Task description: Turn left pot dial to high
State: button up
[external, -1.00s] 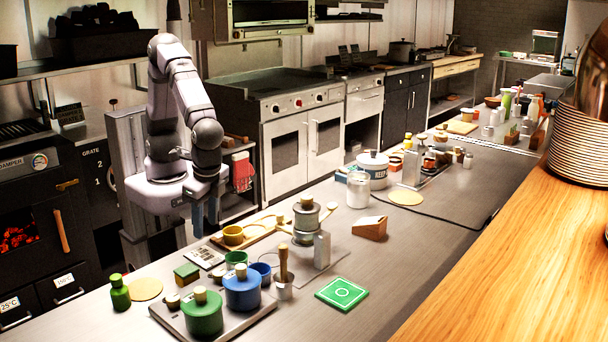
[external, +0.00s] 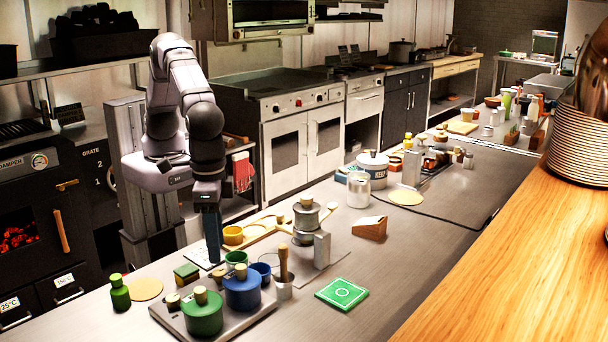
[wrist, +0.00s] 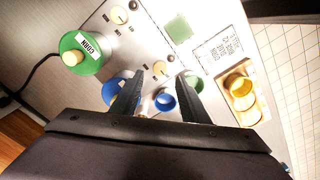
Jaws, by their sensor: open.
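A green pot (external: 202,314) with a pale lid knob sits at the left of a grey hob plate (external: 247,320). A blue pot (external: 242,290) sits to its right. A cream dial (external: 172,300) is on the plate beside the green pot; it shows in the wrist view (wrist: 119,15). A second dial (wrist: 160,70) is near the blue pot (wrist: 112,92). The green pot (wrist: 80,54) is labelled CORN. My gripper (external: 214,258) points down behind the hob, open and empty. In the wrist view my fingers (wrist: 162,86) straddle the area by the second dial, apart from the green pot's dial.
A blue cup (wrist: 165,101), a green cup (external: 236,259) and a yellow cup (external: 233,235) stand close by. A green block (external: 187,273) and a printed card (external: 203,256) lie behind the hob. A pestle in a mortar (external: 284,285) stands right of it.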

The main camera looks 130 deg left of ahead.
aim_at(219, 272)
jog(key=shift+f+p, duration=1)
jog(key=shift+f, duration=2.25)
jog(key=shift+c, duration=0.2)
grip_shut()
